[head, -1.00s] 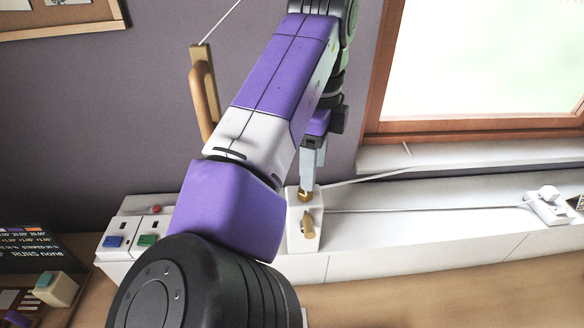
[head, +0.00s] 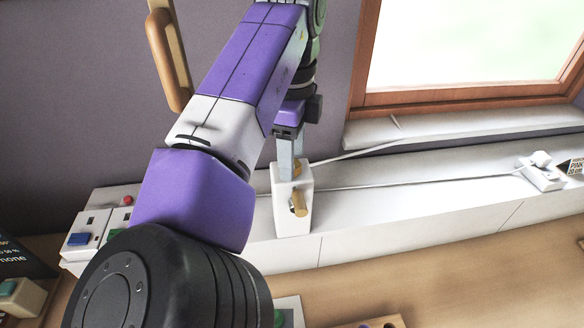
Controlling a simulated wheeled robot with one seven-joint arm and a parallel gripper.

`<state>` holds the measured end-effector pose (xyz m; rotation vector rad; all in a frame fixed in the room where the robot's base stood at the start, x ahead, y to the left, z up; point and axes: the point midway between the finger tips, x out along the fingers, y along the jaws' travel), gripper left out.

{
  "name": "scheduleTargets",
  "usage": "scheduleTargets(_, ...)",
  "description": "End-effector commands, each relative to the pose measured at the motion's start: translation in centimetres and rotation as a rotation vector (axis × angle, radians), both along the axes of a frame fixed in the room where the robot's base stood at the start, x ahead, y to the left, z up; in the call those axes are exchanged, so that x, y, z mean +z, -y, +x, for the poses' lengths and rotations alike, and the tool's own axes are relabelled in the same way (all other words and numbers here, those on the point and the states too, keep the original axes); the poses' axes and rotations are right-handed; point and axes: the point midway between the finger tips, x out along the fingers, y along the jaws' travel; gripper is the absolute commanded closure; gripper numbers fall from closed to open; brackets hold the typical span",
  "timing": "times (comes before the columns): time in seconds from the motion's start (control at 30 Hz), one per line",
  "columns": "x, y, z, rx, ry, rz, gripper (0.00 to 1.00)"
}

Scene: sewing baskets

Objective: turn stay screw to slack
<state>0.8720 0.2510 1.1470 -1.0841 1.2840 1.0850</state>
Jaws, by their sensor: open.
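A white block (head: 293,215) stands on the white ledge, with cords running from it to the right. A brass-coloured lever (head: 299,204) sits on its front face. The brass knob on top of the block, which looks like the stay screw, is now mostly hidden behind my fingers. My gripper (head: 291,174) points straight down at the block's top, around or right beside the knob; I cannot tell which. It is open, and contact with the knob cannot be made out.
A window (head: 460,98) with a wooden frame is at the upper right. A wooden handle (head: 167,60) hangs on the wall. A switch box with a blue button (head: 78,239) is at left. A white fitting (head: 541,172) sits at the ledge's right end. The wooden bench (head: 440,270) is mostly clear in front.

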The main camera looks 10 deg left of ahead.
Motion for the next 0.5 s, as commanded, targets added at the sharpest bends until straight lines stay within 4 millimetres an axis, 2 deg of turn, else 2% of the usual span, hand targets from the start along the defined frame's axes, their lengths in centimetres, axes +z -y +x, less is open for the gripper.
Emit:
scheduleTargets(0.1, -0.74, -0.01, 0.0, 0.0, 0.0, 0.0, 0.48)
scheduleTargets(0.37, -0.69, 0.01, 0.0, 0.0, 0.0, 0.0, 0.48)
scheduleTargets(0.5, -0.7, 0.01, 0.0, 0.0, 0.0, 0.0, 0.72)
